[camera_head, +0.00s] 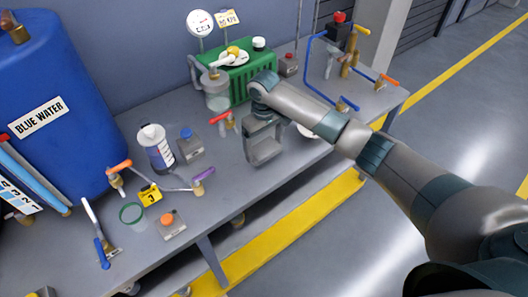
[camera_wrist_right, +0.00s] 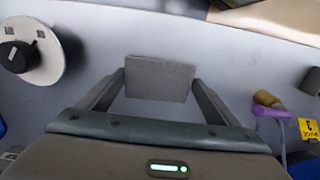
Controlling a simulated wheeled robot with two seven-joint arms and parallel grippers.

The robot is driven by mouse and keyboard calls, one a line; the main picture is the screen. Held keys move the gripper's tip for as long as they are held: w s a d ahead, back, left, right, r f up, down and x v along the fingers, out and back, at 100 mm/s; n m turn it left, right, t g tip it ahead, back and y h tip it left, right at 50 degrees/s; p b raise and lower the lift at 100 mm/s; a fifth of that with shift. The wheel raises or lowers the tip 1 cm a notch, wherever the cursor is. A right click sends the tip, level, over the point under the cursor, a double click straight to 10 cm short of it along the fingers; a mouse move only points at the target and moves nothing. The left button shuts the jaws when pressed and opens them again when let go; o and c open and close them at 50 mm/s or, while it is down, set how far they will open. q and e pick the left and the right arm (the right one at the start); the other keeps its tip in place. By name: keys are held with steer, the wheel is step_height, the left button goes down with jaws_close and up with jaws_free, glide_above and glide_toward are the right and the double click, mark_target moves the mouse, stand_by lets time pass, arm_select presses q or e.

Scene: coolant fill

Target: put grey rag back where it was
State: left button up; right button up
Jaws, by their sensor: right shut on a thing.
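My right gripper (camera_head: 264,154) is over the front part of the grey workbench, in front of the green box. It is shut on a flat grey square piece, the grey rag (camera_wrist_right: 160,78), which spans the space between the two fingers in the right wrist view. In the head view the rag is hard to tell from the grey fingers. Whether it touches the bench top is not clear. My left gripper is not in view.
The green box (camera_head: 238,82) stands behind the gripper, with a red-handled valve (camera_head: 221,118) to its left. A white bottle (camera_head: 156,147), a purple-handled valve (camera_head: 203,177) and a blue tank (camera_head: 50,100) are further left. A white disc with a black knob (camera_wrist_right: 16,57) is nearby.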

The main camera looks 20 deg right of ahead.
mark_target(264, 148)
stand_by(0.3)
steer(key=shift+f+p, duration=0.8)
steer(key=shift+f, duration=1.25)
steer(key=shift+f, duration=0.15)
steer(key=o, duration=0.9)
step_height(264, 148, up, 12)
steer(key=b, duration=0.2)
steer(key=shift+r+b, duration=0.2)
steer(key=shift+b, duration=0.2)
